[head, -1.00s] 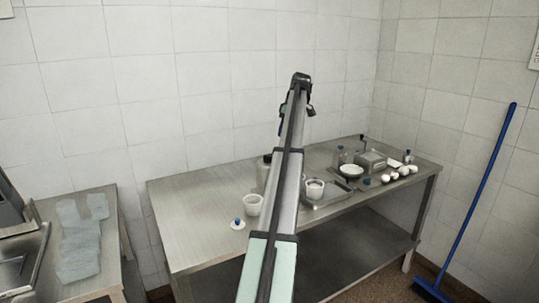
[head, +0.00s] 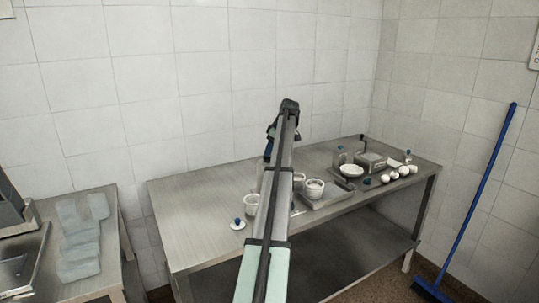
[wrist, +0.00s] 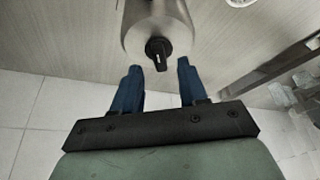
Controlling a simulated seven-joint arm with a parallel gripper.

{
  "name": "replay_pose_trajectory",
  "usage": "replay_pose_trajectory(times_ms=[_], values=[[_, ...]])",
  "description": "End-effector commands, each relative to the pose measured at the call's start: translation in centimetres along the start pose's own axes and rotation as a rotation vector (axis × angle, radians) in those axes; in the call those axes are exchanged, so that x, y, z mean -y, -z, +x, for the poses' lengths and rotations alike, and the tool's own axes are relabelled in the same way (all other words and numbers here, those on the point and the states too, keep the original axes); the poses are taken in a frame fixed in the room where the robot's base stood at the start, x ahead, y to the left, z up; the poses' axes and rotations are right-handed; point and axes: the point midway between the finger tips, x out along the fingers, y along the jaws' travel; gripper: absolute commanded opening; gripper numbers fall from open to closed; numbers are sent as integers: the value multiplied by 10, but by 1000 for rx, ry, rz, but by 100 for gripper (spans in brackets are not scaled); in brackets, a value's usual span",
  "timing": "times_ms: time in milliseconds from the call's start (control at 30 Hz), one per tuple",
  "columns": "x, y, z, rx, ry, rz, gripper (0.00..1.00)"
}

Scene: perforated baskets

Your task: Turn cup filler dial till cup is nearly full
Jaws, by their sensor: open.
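The cup filler (wrist: 160,18) is a metal cylinder at the top middle of the wrist view. Its black dial (wrist: 158,55), with a pale mark, faces my gripper. My gripper (wrist: 159,70) has two blue fingers, open and empty, one on each side just short of the dial with gaps to both. In the head view my gripper (head: 268,150) is raised above the steel table, and my arm hides most of the filler. A white cup (head: 249,206) stands on the table left of my arm. Its fill level is hard to tell.
Right of my arm is a tray (head: 322,203) with a white tub (head: 315,187). A blue-knobbed lid (head: 238,224) lies at left. The table's left part is clear.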

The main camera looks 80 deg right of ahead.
Motion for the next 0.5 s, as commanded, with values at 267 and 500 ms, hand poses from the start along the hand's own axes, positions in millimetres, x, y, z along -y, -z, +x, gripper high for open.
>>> replay_pose_trajectory(times_ms=[267, 500], values=[[0, 0, 23, 0, 0, 1, 43], [0, 0, 25, 0, 0, 0, 43]])
